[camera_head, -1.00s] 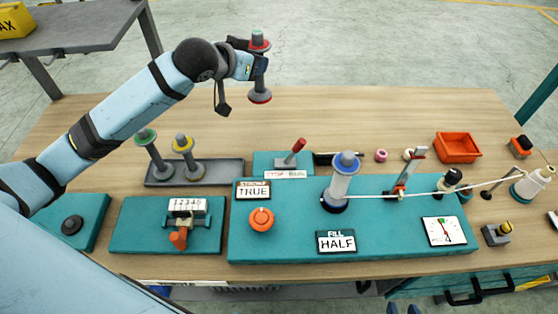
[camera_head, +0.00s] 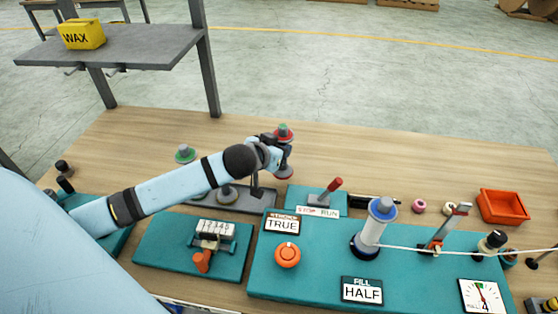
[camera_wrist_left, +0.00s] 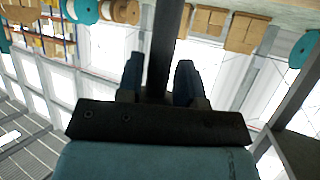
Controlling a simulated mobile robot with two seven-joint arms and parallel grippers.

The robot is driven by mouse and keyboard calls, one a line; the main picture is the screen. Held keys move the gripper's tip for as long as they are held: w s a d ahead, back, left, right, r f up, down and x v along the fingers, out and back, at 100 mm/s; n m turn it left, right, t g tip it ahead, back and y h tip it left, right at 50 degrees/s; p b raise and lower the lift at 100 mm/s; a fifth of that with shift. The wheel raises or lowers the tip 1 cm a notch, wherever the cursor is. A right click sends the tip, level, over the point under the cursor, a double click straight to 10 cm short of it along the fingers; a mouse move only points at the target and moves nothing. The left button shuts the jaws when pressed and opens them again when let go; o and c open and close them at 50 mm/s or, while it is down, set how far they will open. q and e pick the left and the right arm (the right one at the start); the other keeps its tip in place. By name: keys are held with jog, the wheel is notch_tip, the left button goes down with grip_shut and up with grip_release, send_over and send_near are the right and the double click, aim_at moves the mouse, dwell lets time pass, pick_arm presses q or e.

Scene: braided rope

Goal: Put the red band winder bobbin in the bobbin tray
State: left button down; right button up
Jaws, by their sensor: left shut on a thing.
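The tray is partly hidden by my left arm. A green-topped bobbin (camera_head: 185,154) shows above my arm; its lower part is hidden. The grey foot of another bobbin (camera_head: 227,194) shows below the arm. In the left wrist view, the two fingers (camera_wrist_left: 158,80) flank a dark upright bar I cannot identify. My right gripper is out of view.
A teal block with a red lever (camera_head: 332,187) stands right of the tray. An orange bin (camera_head: 502,207) is at right. The table behind is clear.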

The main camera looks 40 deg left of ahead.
aim_at(279, 172)
pick_arm(q)
jog(key=shift+f, duration=2.3)
jog(key=shift+f, duration=0.15)
jog(key=c, duration=0.8)
grip_release()
jog(key=shift+s+r, duration=0.1)
jog(key=shift+r, duration=0.1)
jog(key=b+v, duration=0.1)
jog(key=v, duration=1.1)
